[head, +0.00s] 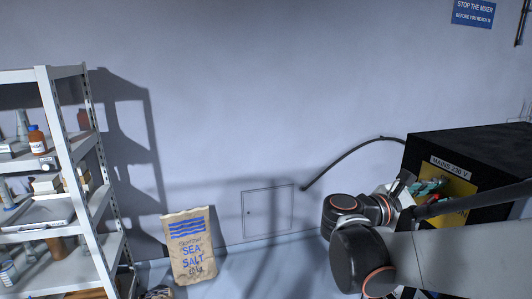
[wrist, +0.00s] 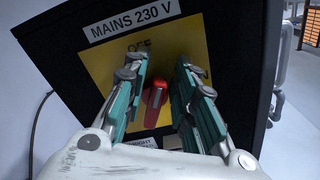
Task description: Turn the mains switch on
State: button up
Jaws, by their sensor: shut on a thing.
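The mains switch is a red handle (wrist: 154,104) on a yellow plate (wrist: 100,72), in the wrist view. The plate is on a black box (wrist: 58,45) labelled "MAINS 230 V". A dark word that looks like "OFF" stands on the plate above the handle, partly covered by a fingertip. My gripper (wrist: 159,68) has its green-padded fingers on either side of the handle and is shut on it. The handle's lower end and the plate below are partly hidden. In the head view my gripper (head: 428,187) is at the front of the black box (head: 455,147); the handle is hidden there.
A black cable (head: 345,153) runs from the box along the wall. A paper sack of sea salt (head: 189,246) stands by the wall near a small wall hatch (head: 268,213). A loaded metal shelf (head: 62,140) is at the left. The floor between is partly clear.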

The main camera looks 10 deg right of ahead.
jog(key=m, duration=0.4)
jog(key=s+f+m, duration=0.1)
jog(key=m, duration=0.2)
jog(key=f+m+b, duration=0.1)
jog(key=m, duration=0.3)
jog(key=shift+s+m, duration=0.25)
jog(key=shift+m, duration=0.05)
jog(key=shift+f, duration=0.1)
dwell(0.3)
jog(key=o, duration=0.7)
jog(key=shift+o, duration=0.2)
jog(key=shift+f, duration=0.1)
